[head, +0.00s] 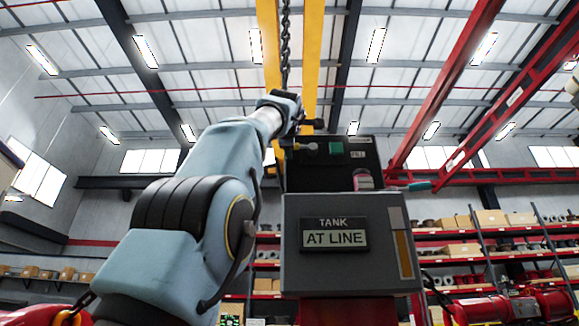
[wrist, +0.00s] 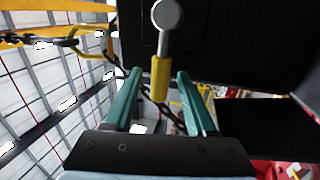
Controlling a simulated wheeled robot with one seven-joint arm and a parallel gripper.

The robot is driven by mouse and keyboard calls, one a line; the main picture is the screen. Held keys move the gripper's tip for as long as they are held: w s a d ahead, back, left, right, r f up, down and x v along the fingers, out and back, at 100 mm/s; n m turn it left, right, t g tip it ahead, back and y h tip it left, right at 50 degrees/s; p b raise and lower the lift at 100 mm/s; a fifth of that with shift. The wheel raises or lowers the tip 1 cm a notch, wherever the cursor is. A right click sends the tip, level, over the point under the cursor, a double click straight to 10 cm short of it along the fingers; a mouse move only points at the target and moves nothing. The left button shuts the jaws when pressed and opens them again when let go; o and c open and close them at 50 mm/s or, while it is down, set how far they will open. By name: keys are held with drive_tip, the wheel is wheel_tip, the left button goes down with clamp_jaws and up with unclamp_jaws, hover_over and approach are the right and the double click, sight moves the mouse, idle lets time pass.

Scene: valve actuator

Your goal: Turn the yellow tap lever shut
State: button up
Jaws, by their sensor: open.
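In the wrist view, the yellow tap lever (wrist: 160,80) hangs from a round grey hub (wrist: 167,14) on a dark box face. My gripper (wrist: 158,74) is open, with one green finger on each side of the lever's yellow end. Gaps show between the lever and both fingers, and I cannot tell whether its end lies fully between them in depth. In the head view, my gripper (head: 300,112) is small and dark at the end of my raised arm, beside the dark upper box (head: 348,146).
A grey box with a "TANK AT LINE" display (head: 335,237) stands below the dark box. A green button (head: 336,148) is by the "FILL" label. A chain (head: 285,45) hangs above, and it crosses the wrist view (wrist: 60,43). Shelves (head: 490,233) stand behind, right.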

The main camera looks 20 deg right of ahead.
drive_tip(key=b+v, duration=0.5)
drive_tip(key=v, duration=0.4)
drive_tip(key=shift+s+a, duration=0.15)
drive_tip(key=shift+s, duration=0.15)
drive_tip(key=shift+f, duration=0.1)
